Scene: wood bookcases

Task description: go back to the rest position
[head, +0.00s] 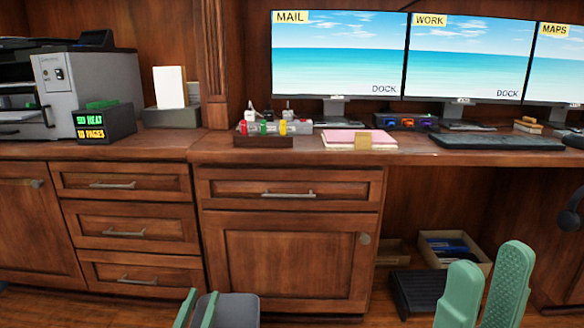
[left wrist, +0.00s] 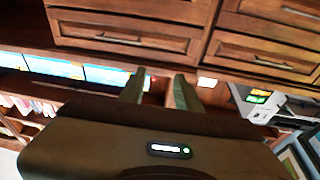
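My left gripper (head: 198,296) is at the bottom of the head view, in front of the wood cabinets. Its green fingers stand apart with nothing between them. The left wrist view shows the same two fingers (left wrist: 160,85) spread, with bare space between. My right gripper (head: 489,258) is at the lower right of the head view. Its two large green fingers are apart, and nothing shows between them. Both grippers are below the desk top and touch nothing that I can see.
A wood cabinet (head: 287,255) and drawers (head: 128,228) stand ahead. The desk (head: 240,152) holds monitors (head: 338,55), a keyboard (head: 497,142) and pink papers (head: 345,138). A printer (head: 90,85) is at left. A box (head: 478,262) and headphones (head: 568,218) are at right.

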